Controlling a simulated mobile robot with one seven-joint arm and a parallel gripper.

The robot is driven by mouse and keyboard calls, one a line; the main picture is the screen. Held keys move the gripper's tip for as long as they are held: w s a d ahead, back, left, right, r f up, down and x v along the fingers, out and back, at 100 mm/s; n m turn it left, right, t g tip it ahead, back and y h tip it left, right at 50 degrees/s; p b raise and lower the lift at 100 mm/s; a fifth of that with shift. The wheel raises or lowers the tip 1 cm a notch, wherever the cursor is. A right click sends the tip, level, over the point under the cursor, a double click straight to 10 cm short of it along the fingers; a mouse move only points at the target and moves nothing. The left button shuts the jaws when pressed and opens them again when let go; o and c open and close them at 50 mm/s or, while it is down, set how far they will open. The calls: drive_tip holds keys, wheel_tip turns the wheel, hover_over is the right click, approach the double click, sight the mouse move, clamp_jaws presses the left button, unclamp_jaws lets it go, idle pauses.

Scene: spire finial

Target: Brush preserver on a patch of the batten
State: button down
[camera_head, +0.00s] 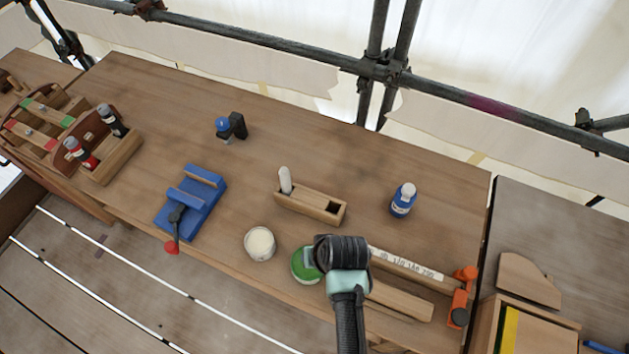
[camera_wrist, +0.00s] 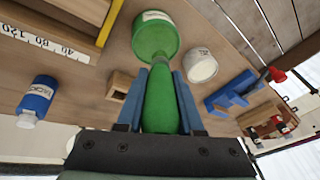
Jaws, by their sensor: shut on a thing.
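My gripper (camera_wrist: 160,100) is shut on a green brush (camera_wrist: 160,106), its handle upright between the blue fingers in the wrist view. The brush's far end overlaps the green preserver tin (camera_wrist: 150,38); its bristles are hidden, and I cannot tell whether they are inside the tin. In the head view the green tin (camera_head: 303,266) stands just left of my gripper (camera_head: 318,258), partly covered by it. A pale wooden batten (camera_head: 402,300) lies to the right of my gripper, along the bench's front. My arm hides its left end.
A marked rule strip (camera_head: 408,264) lies behind the batten, with an orange clamp (camera_head: 460,297) at its right. A cream-filled pot (camera_head: 260,244), a blue vice (camera_head: 192,203), a wooden block holder (camera_head: 312,204) and a blue bottle (camera_head: 403,200) stand around.

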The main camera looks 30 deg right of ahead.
drive_tip(key=shift+r+p, duration=1.8)
drive_tip(key=shift+r, duration=0.3)
drive_tip(key=shift+f, duration=0.1)
